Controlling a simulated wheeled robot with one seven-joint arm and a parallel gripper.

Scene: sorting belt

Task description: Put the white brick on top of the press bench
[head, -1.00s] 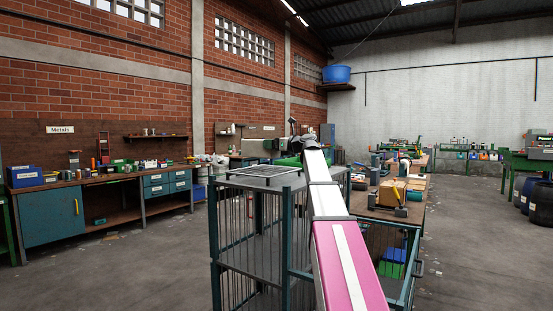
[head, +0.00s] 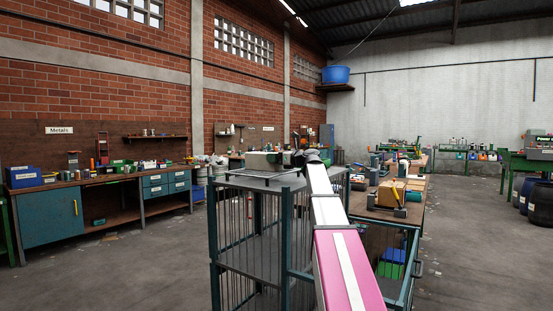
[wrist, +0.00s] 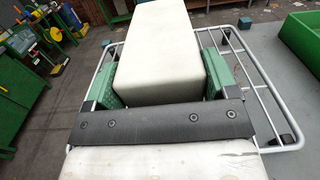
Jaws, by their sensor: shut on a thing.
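The white brick (wrist: 158,50) is a long pale block between the green finger pads of my gripper (wrist: 168,82) in the wrist view. My gripper is shut on it. In the head view the brick (head: 263,161) is over the dark framed top (head: 262,178) of a teal barred cage, with my gripper (head: 284,158) at its right end. In the wrist view a pale metal rail frame (wrist: 262,88) surrounds the brick on a grey surface. I cannot tell whether the brick touches what is under it, nor surely which piece is the press bench.
The teal cage (head: 250,230) stands below my arm. A cluttered workbench (head: 415,208) is to its right, and a long bench (head: 125,180) runs along the left wall. A green bin (wrist: 302,38) is at the wrist view's right edge. The floor at left is clear.

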